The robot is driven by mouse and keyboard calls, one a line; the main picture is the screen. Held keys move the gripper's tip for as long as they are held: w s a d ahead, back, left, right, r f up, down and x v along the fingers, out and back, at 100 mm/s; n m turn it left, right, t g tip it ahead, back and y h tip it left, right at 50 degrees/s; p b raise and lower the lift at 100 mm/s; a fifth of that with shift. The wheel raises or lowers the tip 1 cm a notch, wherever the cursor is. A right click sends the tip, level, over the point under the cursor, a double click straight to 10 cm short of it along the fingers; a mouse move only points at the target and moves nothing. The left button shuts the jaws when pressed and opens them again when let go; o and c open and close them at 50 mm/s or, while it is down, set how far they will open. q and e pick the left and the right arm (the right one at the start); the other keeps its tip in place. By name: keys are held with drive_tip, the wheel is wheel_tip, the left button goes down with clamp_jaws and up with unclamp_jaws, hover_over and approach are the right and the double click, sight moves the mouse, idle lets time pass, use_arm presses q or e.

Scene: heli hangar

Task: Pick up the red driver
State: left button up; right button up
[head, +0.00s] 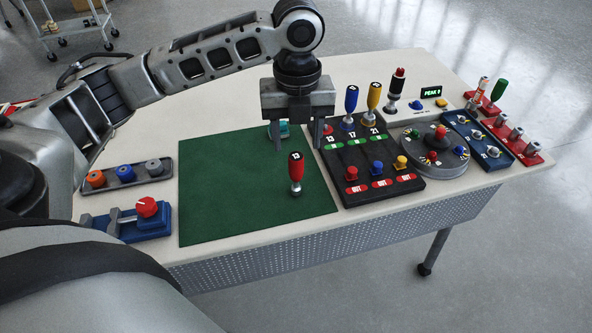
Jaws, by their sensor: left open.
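The red driver (296,167) stands upright on the green mat (225,195), right of the mat's middle. Its red handle with a dark top marked 13 is up and its silver end is down. My left gripper (296,138) points down over the far part of the mat, open, with one finger on each side. It appears above and behind the driver in the picture, and nothing shows between its fingers except part of a teal object (283,128) behind the left finger. My right gripper is not in view.
Right of the mat is a black board (345,192) holding blue and yellow drivers and several knobs. A grey round dial (455,162), blue panel and red rack lie further right. A grey tray (122,181) and a blue block with red knob (147,207) are left.

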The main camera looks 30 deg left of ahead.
sight(296, 170)
use_arm(q)
wheel_tip(296, 170, down, 4)
drive_tip(key=shift+f, duration=0.2)
drive_tip(key=f, duration=0.5)
drive_tip(key=shift+w+a+f, duration=0.1)
drive_tip(key=shift+w+a, duration=0.1)
drive_tip(key=shift+a, duration=0.1)
drive_tip(key=c, duration=1.1)
